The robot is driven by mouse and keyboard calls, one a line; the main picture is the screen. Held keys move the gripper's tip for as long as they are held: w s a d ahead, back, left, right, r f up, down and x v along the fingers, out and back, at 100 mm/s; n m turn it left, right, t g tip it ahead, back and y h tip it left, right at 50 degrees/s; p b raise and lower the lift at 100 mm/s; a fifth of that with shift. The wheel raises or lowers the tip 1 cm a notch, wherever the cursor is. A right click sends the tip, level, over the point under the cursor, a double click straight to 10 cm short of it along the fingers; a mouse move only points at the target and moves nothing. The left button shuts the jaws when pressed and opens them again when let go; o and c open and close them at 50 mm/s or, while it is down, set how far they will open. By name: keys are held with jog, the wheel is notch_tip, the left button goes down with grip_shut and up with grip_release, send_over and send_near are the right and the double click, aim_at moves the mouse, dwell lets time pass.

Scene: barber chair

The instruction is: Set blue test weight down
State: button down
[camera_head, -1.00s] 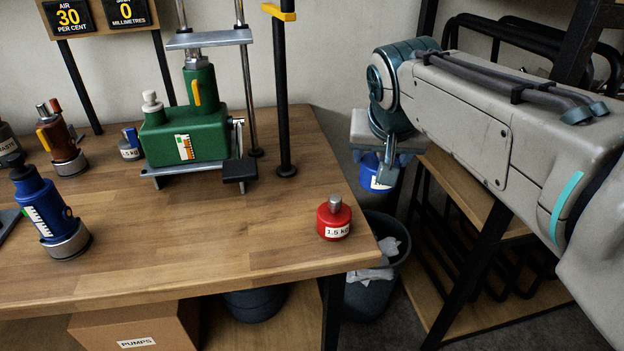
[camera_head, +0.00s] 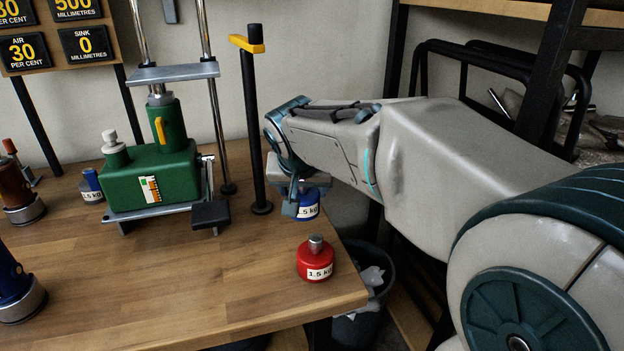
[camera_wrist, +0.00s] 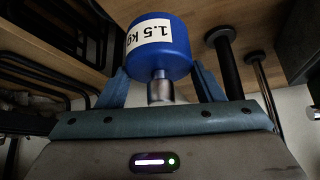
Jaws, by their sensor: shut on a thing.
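The blue test weight (camera_head: 308,203) has a white 1.5 kg label. My gripper (camera_head: 297,192) is shut on it and holds it at the table's right end, behind the red weight. The blue weight also shows in the wrist view (camera_wrist: 160,48), with its metal knob between the fingers of my gripper (camera_wrist: 160,88). I cannot tell whether its base touches the wooden table (camera_head: 150,285) or hangs just above it.
A red 1.5 kg weight (camera_head: 316,260) stands near the front right corner. A black post (camera_head: 254,125) and a green pump on a stand (camera_head: 155,175) are to the left. A bin (camera_head: 368,290) stands below the table's right edge.

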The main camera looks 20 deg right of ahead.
jog(key=shift+w+a+f, duration=0.35)
jog(key=shift+w+a, duration=0.1)
jog(key=shift+w, duration=0.15)
jog(key=shift+f+b, duration=0.4)
jog(key=shift+f, duration=1.5)
jog(key=shift+f, duration=0.15)
jog(key=shift+c, duration=1.9)
grip_release()
jog(key=shift+s+f, duration=0.1)
jog(key=shift+r, duration=0.25)
jog(key=p+v, duration=0.1)
jog(key=v, duration=1)
jog(key=shift+s+r, duration=0.25)
jog(key=shift+r, duration=0.05)
